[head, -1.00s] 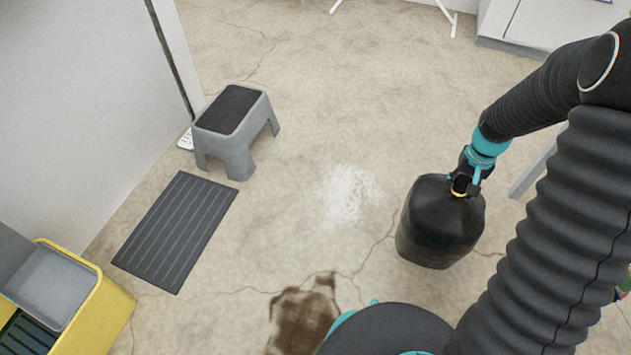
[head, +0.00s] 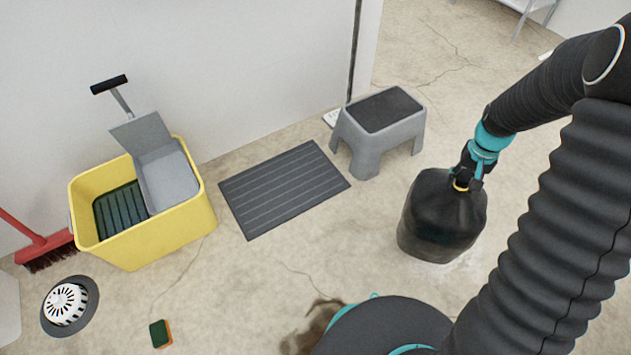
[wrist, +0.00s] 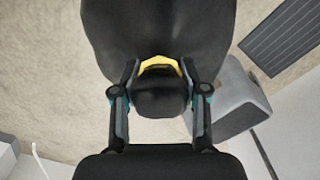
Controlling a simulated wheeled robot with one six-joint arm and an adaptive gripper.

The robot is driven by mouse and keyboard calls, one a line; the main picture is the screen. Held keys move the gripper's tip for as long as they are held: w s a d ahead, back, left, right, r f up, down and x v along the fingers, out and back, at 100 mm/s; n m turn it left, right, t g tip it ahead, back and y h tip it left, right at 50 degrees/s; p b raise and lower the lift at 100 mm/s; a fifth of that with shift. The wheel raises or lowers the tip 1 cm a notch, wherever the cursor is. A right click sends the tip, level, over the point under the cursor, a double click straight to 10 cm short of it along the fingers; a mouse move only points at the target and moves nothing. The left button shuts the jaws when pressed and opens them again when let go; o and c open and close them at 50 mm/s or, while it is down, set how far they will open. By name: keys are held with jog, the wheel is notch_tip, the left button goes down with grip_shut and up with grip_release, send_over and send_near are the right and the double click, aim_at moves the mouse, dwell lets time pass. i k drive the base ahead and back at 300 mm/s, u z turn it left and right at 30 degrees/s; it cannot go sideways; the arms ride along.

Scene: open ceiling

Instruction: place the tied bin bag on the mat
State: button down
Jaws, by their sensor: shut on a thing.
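The tied bin bag (head: 440,222) is black, with a yellow tie at its neck. It hangs upright from my gripper (head: 466,180), at the right in the head view. In the wrist view my gripper (wrist: 160,98) is shut on the bag's neck, and the bag (wrist: 155,35) fills the top middle. The mat (head: 284,189) is dark grey and ribbed. It lies flat and bare on the floor, left of the bag. A corner of the mat (wrist: 290,38) shows at the upper right in the wrist view. I cannot tell how high the bag's base is.
A grey step stool (head: 378,132) stands between mat and bag, slightly behind. A yellow mop bucket (head: 165,232) is left of the mat, near the wall. Floor in front of the mat is clear.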

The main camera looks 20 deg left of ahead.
aim_at(283, 184)
jog(key=u, duration=0.6)
jog(key=i, duration=0.9)
jog(key=u, duration=0.1)
